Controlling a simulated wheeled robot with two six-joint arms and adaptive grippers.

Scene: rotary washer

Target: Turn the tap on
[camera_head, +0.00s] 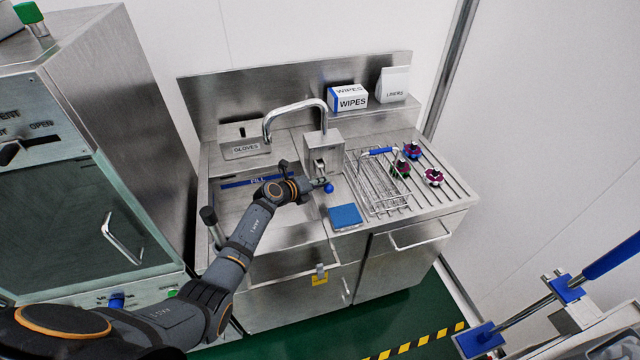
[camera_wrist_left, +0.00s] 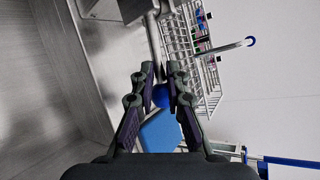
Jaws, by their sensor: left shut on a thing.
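The tap has a curved steel spout (camera_head: 295,106) rising from a boxy steel body (camera_head: 323,150) at the back of the sink (camera_head: 228,205). Its lever ends in a blue knob (camera_head: 329,187), which points out toward the front. My left gripper (camera_head: 316,184) reaches in from the left, in front of the tap body, and is shut on the lever. In the left wrist view, the blue knob (camera_wrist_left: 161,95) sits between the fingers of the gripper (camera_wrist_left: 161,72). No water can be made out at the spout. My right gripper does not show.
A blue sponge (camera_head: 345,216) lies on the counter just in front of the knob. A wire basket (camera_head: 378,188) stands to the right, with several coloured parts beside it. A WIPES box (camera_head: 348,98) is behind. A steel cabinet (camera_head: 100,110) stands left.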

